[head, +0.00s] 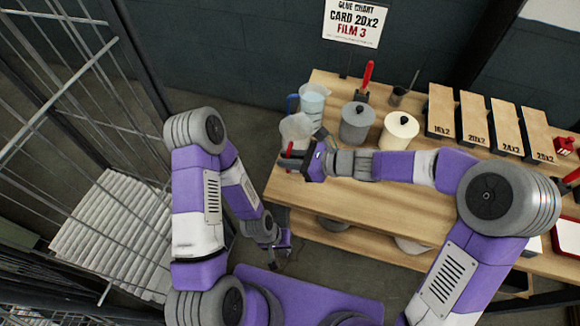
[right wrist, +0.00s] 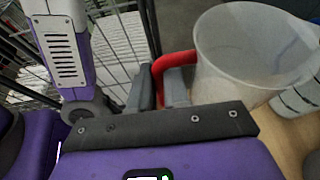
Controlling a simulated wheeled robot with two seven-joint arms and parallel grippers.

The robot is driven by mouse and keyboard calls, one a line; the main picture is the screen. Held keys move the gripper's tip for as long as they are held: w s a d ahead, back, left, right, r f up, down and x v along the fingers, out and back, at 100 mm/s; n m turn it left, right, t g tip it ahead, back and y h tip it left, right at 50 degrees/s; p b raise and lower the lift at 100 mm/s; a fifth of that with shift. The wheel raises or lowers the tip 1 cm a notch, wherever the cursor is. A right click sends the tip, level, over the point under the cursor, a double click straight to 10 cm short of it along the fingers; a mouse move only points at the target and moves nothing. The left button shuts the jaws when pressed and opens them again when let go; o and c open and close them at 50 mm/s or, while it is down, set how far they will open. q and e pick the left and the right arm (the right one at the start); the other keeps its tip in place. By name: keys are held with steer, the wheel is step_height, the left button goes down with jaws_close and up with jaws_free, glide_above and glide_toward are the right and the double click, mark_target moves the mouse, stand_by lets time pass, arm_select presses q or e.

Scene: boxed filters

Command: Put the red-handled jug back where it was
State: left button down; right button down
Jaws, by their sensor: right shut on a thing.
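The red-handled jug (head: 296,127) is a translucent, empty-looking jug near the left end of the wooden bench (head: 350,220). It fills the upper right of the right wrist view (right wrist: 250,50). Its red handle (right wrist: 172,62) lies between the fingers of my right gripper (right wrist: 165,85), which is shut on it. In the head view my right gripper (head: 290,162) is at the bench's left edge. I cannot tell whether the jug's base touches the bench. My left gripper (head: 283,246) hangs low beside the bench, away from the jug; its jaws are too small to read.
A blue-handled jug (head: 313,98) stands just behind the red-handled one. A grey lidded pot (head: 355,124) and a cream lidded pot (head: 398,131) stand to the right. Labelled filter boxes (head: 473,118) line the back right. A wire cage (head: 75,100) is at left.

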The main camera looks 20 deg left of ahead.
steer(key=shift+f+b, duration=0.45)
steer(key=shift+f, duration=1.35)
steer(key=shift+f, duration=0.15)
steer(key=c, duration=1.1)
jaws_free()
steer(key=w+p+v, duration=0.1)
steer(key=p+v, duration=0.1)
steer(key=v, duration=1)
steer(key=shift+s, duration=0.45)
